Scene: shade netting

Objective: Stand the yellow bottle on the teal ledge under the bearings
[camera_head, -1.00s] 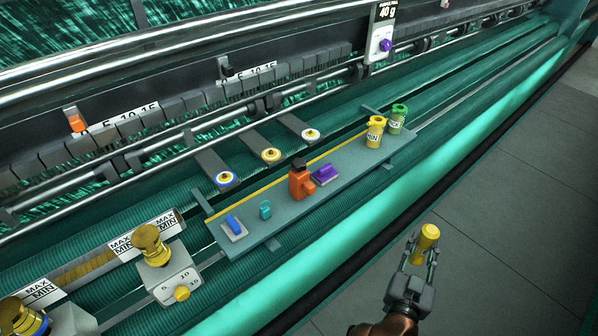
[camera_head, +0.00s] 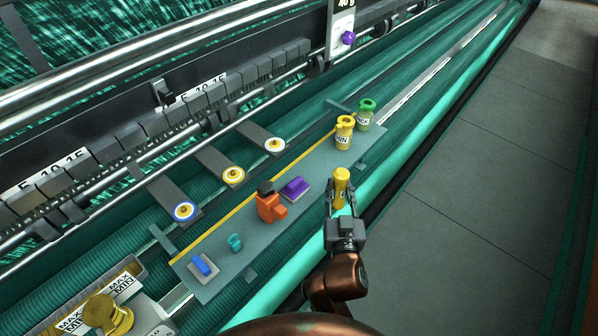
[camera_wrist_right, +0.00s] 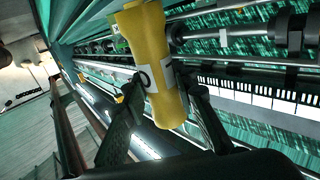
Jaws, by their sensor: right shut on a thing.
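My right gripper (camera_head: 342,204) is shut on the yellow bottle (camera_head: 341,179), which has a white label. In the head view they are at the front edge of the teal ledge (camera_head: 232,266), towards its right end. The right wrist view shows the bottle (camera_wrist_right: 151,60) between the two fingers (camera_wrist_right: 155,100). Whether the bottle touches the ledge cannot be told. My left gripper is not in view.

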